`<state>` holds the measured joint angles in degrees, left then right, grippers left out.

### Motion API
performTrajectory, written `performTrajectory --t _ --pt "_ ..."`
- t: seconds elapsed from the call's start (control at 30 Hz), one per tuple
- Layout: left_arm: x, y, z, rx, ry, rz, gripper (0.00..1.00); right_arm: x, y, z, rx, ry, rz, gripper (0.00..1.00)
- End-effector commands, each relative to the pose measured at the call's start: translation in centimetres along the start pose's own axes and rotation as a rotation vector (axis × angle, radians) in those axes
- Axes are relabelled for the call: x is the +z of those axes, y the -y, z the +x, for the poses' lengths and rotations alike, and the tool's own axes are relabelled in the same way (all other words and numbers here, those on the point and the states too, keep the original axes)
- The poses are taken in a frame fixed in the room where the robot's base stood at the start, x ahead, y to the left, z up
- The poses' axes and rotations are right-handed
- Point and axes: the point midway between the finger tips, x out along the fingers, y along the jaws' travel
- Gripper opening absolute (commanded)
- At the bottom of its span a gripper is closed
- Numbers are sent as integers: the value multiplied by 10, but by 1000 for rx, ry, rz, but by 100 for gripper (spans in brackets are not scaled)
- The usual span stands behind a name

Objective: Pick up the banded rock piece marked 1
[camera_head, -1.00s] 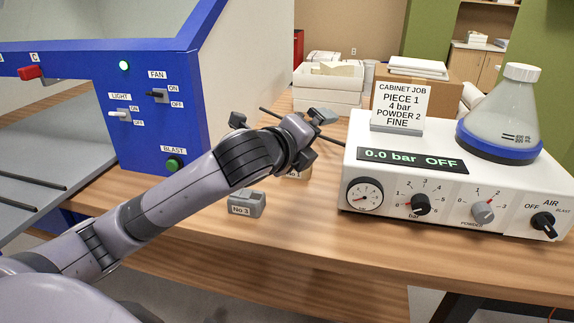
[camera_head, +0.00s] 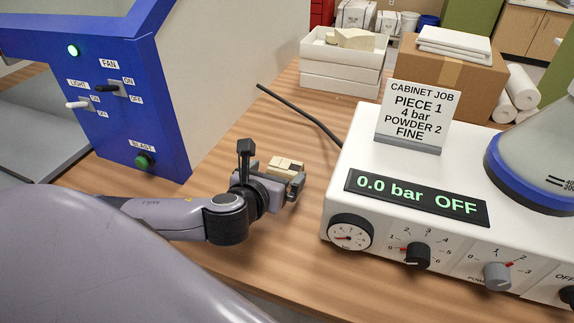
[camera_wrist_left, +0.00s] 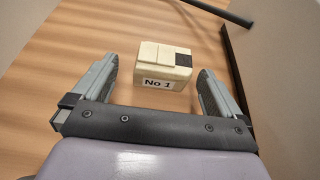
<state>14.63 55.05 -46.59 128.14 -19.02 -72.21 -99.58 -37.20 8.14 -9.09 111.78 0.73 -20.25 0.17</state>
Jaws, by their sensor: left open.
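The cream banded rock piece (camera_head: 287,163) sits on the wooden table between the blue cabinet and the white control unit. In the left wrist view the piece (camera_wrist_left: 165,58) shows a "No 1" label on its near side and a dark patch at its right top corner. My left gripper (camera_head: 277,176) is open, low over the table at the piece's near side. In the left wrist view its two fingers point toward the piece, one on each side, with gaps between. The piece lies toward the fingertips and is not gripped. My right gripper is out of view.
The blue cabinet (camera_head: 160,100) stands left, and the white control unit (camera_head: 345,185), reading "0.0 bar OFF", stands close on the right. A black hose (camera_head: 300,112) lies behind the piece. White trays (camera_head: 340,75) and a cardboard box (camera_head: 450,80) are at the back.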

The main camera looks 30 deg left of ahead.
Motion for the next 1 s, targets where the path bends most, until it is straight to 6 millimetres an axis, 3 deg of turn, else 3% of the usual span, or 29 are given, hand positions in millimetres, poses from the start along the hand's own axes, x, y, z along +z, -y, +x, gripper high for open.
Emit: performTrajectory --t 0.5,0.87,1.0 --pt "3 6 53 1 0 -4 100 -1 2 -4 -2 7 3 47" --pt "3 6 60 0 0 -4 100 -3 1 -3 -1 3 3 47" --pt "3 6 60 0 0 -4 58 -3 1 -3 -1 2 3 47"
